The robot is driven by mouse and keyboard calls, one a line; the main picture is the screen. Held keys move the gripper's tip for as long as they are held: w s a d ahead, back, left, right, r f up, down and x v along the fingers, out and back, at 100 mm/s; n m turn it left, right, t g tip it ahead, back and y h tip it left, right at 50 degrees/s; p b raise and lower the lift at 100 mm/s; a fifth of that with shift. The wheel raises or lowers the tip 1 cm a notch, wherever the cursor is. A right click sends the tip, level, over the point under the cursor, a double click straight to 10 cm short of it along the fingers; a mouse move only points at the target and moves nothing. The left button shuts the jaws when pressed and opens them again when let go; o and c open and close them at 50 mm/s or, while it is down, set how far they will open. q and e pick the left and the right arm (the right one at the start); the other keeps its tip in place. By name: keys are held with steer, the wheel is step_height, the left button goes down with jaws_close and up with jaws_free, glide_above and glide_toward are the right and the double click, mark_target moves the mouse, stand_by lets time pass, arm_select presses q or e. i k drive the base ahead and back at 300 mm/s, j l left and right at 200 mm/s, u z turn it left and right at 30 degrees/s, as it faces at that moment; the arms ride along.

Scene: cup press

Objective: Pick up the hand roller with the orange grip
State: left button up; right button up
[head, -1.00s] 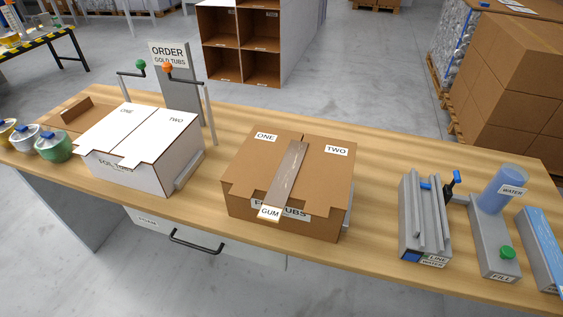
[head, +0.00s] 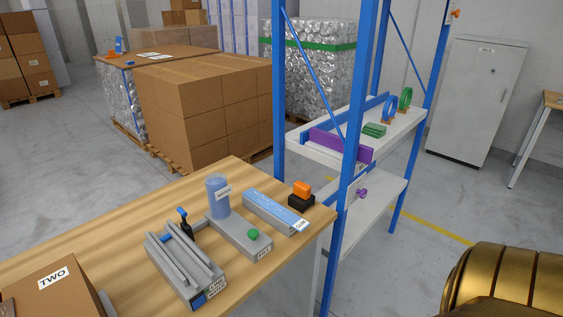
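A small black block with an orange top (head: 302,193) sits at the right end of the wooden table (head: 120,219), by the corner. It is the only orange-topped thing on the table in view, and it may be the hand roller; its roller part cannot be made out. It stands just behind the right end of a blue-topped strip box (head: 276,211). Neither of my grippers is in view.
A grey filler with a blue water cup (head: 217,197) and green button stands left of the strip box. A grey railed device (head: 186,269) and brown carton (head: 52,290) are further left. A blue-posted shelf (head: 346,190) stands close beyond the table's right end.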

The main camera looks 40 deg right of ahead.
mark_target(301, 195)
steer(key=z, duration=1.7)
